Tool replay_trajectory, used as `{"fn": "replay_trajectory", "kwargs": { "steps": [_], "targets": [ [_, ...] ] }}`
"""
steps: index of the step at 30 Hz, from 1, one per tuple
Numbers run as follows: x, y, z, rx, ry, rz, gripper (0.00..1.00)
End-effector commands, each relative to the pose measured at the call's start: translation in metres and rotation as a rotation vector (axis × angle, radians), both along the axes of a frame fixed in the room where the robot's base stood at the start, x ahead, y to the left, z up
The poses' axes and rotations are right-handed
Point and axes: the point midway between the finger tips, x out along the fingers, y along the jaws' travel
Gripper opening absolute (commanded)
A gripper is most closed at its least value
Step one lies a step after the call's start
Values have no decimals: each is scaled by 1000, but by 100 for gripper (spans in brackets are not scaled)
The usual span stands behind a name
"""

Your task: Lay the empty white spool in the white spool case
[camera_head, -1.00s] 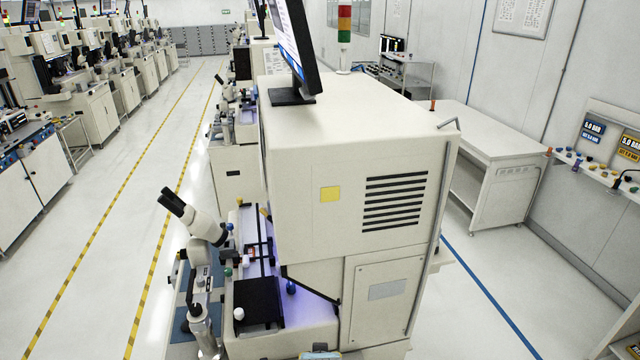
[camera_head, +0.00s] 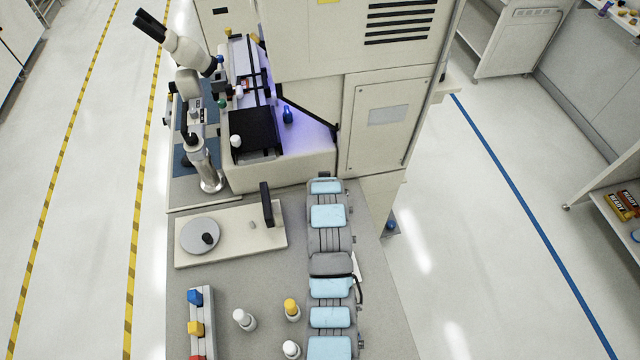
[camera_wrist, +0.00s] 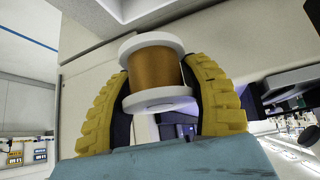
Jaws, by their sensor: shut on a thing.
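My gripper (camera_wrist: 157,66) shows in the wrist view with its two yellow ribbed fingers on either side of a spool (camera_wrist: 155,70). The fingers are shut on it. The spool has white flanges and a copper-brown middle that looks wound with wire, not bare white. It stands nearly upright in the picture, tilted slightly. The finger pads partly hide its sides. In the head view I cannot make out the fingers or the spool. I see no white spool case that I can identify in either view.
A grey bench top (camera_head: 265,290) carries a cream plate with a round disc (camera_head: 201,236), small bottles (camera_head: 244,319) and a rack of coloured knobs (camera_head: 201,325). A microscope (camera_head: 180,45) and the bonder machine (camera_head: 385,115) stand behind.

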Motion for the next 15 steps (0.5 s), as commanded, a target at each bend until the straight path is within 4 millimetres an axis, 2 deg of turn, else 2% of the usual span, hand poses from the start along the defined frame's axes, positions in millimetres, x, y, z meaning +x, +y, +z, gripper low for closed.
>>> {"fn": "replay_trajectory", "kwargs": {
  "steps": [1, 4, 9, 15],
  "targets": [
    [4, -3, -16, 0, 1, -4, 12],
    [8, -6, -35, 3, 3, -9, 12],
    [13, -11, -50, 6, 1, -16, 12],
    [15, -12, -57, 6, -1, -18, 12]
  ]
}}
